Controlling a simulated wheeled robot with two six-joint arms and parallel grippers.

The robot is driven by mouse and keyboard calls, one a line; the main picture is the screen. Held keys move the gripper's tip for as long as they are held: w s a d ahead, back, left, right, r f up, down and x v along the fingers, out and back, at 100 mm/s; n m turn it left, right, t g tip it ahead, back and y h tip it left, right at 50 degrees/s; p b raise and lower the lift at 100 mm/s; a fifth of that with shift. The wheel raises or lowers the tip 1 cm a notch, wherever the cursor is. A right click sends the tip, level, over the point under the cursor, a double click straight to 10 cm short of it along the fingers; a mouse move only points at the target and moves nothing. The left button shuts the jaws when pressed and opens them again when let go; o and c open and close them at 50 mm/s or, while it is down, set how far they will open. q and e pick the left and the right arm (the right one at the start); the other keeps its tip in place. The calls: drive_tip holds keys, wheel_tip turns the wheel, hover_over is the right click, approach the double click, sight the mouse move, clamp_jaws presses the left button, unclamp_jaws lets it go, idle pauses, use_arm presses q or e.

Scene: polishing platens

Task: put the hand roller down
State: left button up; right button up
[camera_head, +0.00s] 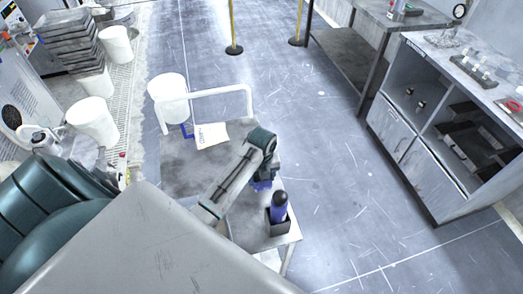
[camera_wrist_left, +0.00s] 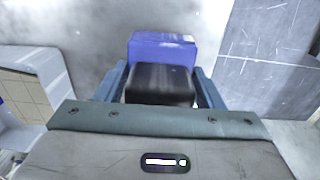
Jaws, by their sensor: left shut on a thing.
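My left gripper (camera_head: 262,183) reaches down over the grey cart top (camera_head: 187,168) and is small in the head view. In the left wrist view its two blue fingers (camera_wrist_left: 160,88) are shut on a black part with a violet-blue block beyond it, which I take to be the hand roller (camera_wrist_left: 162,50). Its lower end is hidden, so I cannot tell whether it touches the cart. My right gripper is not in view.
A dark-topped blue bottle (camera_head: 279,205) stands in a black holder (camera_head: 277,228) just right of the gripper. The cart's middle left is bare. A cabinet (camera_head: 427,145) stands right.

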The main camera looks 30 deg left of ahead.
sight(261, 183)
use_arm(q)
wheel_tip(261, 183, down, 2)
drive_tip(key=shift+f, duration=0.25)
drive_tip(key=shift+s+d+f, duration=0.1)
drive_tip(key=shift+s+f, duration=0.05)
drive_tip(key=shift+f, duration=0.15)
drive_tip(key=shift+s+f, duration=0.1)
drive_tip(key=shift+f, duration=0.1)
drive_tip(key=shift+c, duration=1.3)
drive_tip(key=o, duration=1)
drive_tip(key=shift+f, duration=0.1)
drive_tip(key=shift+c, duration=0.2)
drive_tip(key=o, duration=0.3)
drive_tip(key=shift+w+f, duration=0.1)
drive_tip(key=shift+w, duration=0.1)
drive_tip(key=shift+r, duration=0.3)
drive_tip(key=r+b, duration=0.1)
drive_tip(key=r, duration=0.3)
drive_tip(key=r+b, duration=0.2)
drive_tip(key=r, duration=0.3)
drive_tip(key=shift+w+r, duration=0.2)
drive_tip(key=shift+r, duration=0.1)
wheel_tip(261, 183, up, 3)
drive_tip(key=shift+s+f+p, duration=0.1)
drive_tip(key=shift+p, duration=0.9)
drive_tip(key=shift+r+p, duration=0.35)
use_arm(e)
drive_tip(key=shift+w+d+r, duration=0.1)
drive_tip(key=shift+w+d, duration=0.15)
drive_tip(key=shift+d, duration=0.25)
